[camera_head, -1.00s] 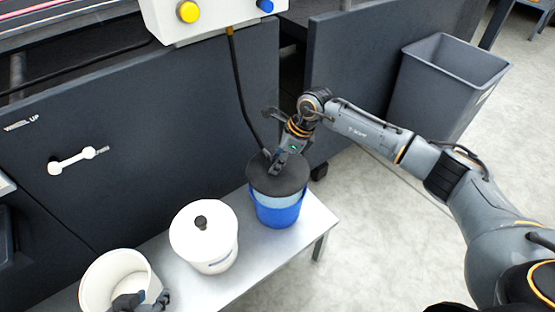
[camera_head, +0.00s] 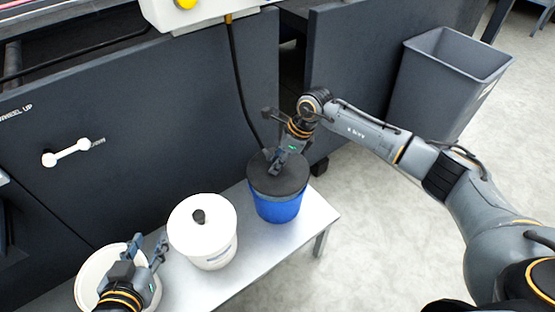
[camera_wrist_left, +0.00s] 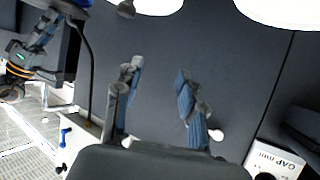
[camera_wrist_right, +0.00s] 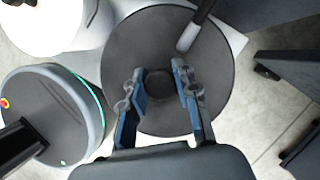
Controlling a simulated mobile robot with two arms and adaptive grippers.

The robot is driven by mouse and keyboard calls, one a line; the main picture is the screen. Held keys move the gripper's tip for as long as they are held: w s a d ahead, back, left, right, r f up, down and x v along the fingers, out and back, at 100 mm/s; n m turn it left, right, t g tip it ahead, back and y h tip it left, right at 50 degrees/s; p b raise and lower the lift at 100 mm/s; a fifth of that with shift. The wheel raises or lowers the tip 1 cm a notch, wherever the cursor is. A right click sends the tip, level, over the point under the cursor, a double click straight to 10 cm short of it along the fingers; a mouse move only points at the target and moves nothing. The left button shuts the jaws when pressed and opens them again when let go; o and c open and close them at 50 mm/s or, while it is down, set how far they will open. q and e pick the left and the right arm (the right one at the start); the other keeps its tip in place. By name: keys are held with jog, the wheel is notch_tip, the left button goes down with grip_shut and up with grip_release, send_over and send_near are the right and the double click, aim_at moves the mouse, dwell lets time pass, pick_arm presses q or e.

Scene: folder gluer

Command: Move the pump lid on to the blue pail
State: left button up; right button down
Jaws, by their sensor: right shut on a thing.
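The pump lid (camera_head: 262,177), a dark grey disc with a black hose (camera_head: 238,90) running up from it, sits level at the top of the blue pail (camera_head: 279,208). I see no clear gap between them, but the lid hides the far rim. My right gripper (camera_head: 273,168) is shut on the lid's central knob; the right wrist view shows its fingers (camera_wrist_right: 158,80) on either side of the knob. My left gripper (camera_head: 148,246) is open and empty above the open white pail (camera_head: 84,285); its fingers are apart in the left wrist view (camera_wrist_left: 155,90).
A white pail with a white lid and dark knob (camera_head: 203,235) stands between the open white pail and the blue pail on the metal bench (camera_head: 318,219). Dark machine panels (camera_head: 130,130) rise behind. A grey bin (camera_head: 450,80) stands at the right.

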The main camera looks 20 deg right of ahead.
jog(key=shift+f+b, duration=0.35)
jog(key=shift+f, duration=0.6)
pick_arm(q)
notch_tip(320, 180, up, 8)
jog(key=w+d+t+h+b, duration=0.1)
jog(key=w+d+t, duration=0.1)
jog(key=t, duration=0.3)
jog(key=shift+w+r+h, duration=0.15)
jog(key=shift+w+h, duration=0.15)
jog(key=shift+w, duration=0.1)
pick_arm(e)
jog(key=shift+f, duration=0.4)
jog(key=c, duration=0.9)
grip_release()
jog(key=shift+c, duration=0.2)
jog(key=v, duration=1.2)
